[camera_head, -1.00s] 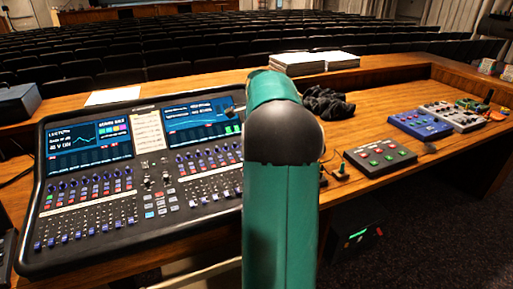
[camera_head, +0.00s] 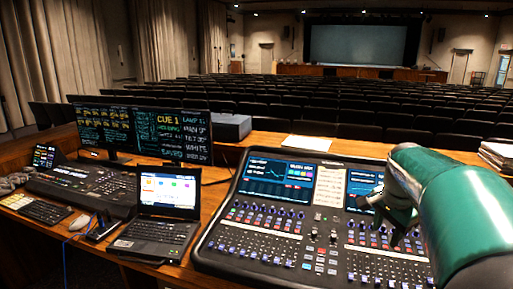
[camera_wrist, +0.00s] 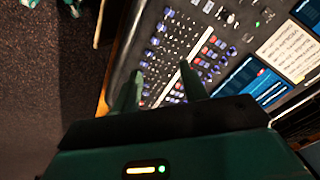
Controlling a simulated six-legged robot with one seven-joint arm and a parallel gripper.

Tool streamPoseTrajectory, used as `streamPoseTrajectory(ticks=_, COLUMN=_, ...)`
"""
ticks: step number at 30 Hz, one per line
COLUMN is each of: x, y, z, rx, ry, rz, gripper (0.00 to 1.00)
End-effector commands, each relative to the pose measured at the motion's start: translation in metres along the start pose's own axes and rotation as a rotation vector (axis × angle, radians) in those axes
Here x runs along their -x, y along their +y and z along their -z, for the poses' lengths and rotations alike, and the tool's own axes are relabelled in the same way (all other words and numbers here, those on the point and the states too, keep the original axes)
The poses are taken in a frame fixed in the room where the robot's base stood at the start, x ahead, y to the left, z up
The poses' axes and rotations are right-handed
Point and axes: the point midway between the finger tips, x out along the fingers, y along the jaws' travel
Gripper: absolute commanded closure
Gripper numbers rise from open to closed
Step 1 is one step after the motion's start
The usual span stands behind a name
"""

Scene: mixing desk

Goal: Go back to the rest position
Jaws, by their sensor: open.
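My gripper (camera_wrist: 161,78) is open and empty in the wrist view, its two fingers apart over the faders of the mixing console (camera_wrist: 225,40). How far it is above the console I cannot tell. In the head view my green arm comes in from the right edge, and my dark gripper (camera_head: 376,205) shows in front of the right part of the mixing console (camera_head: 290,222). The arm hides the console's right side.
Left of the console stand an open laptop (camera_head: 160,215), a lighting desk (camera_head: 85,185) and a wide double monitor (camera_head: 145,130). A dark box (camera_head: 220,127) and a white paper (camera_head: 305,143) lie behind. Papers are stacked (camera_head: 497,153) at right. Dark floor (camera_wrist: 40,80) lies beside the desk.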

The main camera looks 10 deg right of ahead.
Motion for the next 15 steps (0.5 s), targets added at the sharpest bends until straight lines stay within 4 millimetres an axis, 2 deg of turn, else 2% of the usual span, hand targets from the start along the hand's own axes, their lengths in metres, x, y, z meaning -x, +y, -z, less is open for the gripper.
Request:
streamPoseTrajectory(ticks=1, x=0.011, y=-0.003, z=-0.029, rx=0.098, ry=0.01, rz=0.02, gripper=0.56)
streamPoseTrajectory(ticks=3, x=0.021, y=-0.003, z=-0.065, rx=0.235, ry=0.022, rz=0.046, gripper=0.56)
streamPoseTrajectory(ticks=8, x=0.036, y=0.009, z=-0.141, rx=0.544, ry=0.053, rz=0.11, gripper=0.56)
streamPoseTrajectory(ticks=12, x=0.043, y=0.031, z=-0.201, rx=0.811, ry=0.084, rz=0.171, gripper=0.56)
streamPoseTrajectory(ticks=15, x=0.042, y=0.051, z=-0.239, rx=1.0, ry=0.108, rz=0.219, gripper=0.56)
